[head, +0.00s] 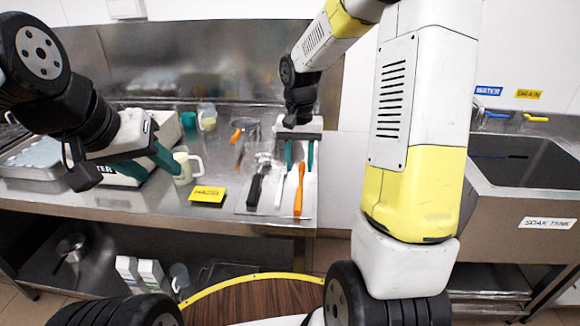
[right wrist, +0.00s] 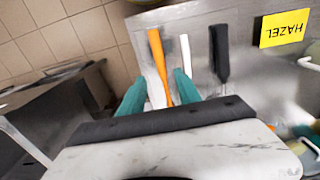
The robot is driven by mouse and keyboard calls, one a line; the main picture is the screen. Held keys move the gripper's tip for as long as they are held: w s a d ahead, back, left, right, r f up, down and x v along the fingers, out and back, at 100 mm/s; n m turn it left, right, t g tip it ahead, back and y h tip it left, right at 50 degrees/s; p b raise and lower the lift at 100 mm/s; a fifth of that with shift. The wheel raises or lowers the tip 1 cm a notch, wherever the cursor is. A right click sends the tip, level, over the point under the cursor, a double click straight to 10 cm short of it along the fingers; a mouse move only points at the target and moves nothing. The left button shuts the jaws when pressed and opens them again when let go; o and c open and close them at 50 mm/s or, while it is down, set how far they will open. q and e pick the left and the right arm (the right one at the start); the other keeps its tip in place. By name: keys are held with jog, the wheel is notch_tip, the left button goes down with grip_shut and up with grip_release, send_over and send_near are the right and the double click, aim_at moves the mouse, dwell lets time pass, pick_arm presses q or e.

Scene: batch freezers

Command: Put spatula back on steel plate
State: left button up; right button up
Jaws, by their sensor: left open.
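The steel plate (head: 272,207) lies flat on the counter with several utensils on it. An orange-handled spatula (head: 299,192) is at its right side, its handle pointing to the front edge. Beside it lie a white-handled tool (head: 280,191) and a black-handled tool (head: 255,188). My right gripper (head: 299,168) is over the plate, its teal fingers apart on either side of the orange spatula. In the right wrist view the orange handle (right wrist: 157,52) runs between the open fingers (right wrist: 160,78). Contact is unclear. My left gripper (head: 140,170) is open and empty near a white mug.
Cups and an orange-handled tool (head: 243,124) are behind. A soak tank (head: 525,190) is at the right. The front counter edge is clear.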

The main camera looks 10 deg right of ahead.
jog(key=s+r+n+t+y, duration=0.2)
jog(key=s+r+t, duration=0.4)
jog(key=s+r, duration=0.9)
jog(key=s+n, duration=0.1)
jog(key=s, duration=0.3)
jog(key=shift+s+a+r+n, duration=0.2)
jog(key=shift+s+a+n, duration=0.05)
jog(key=shift+a+n, duration=0.15)
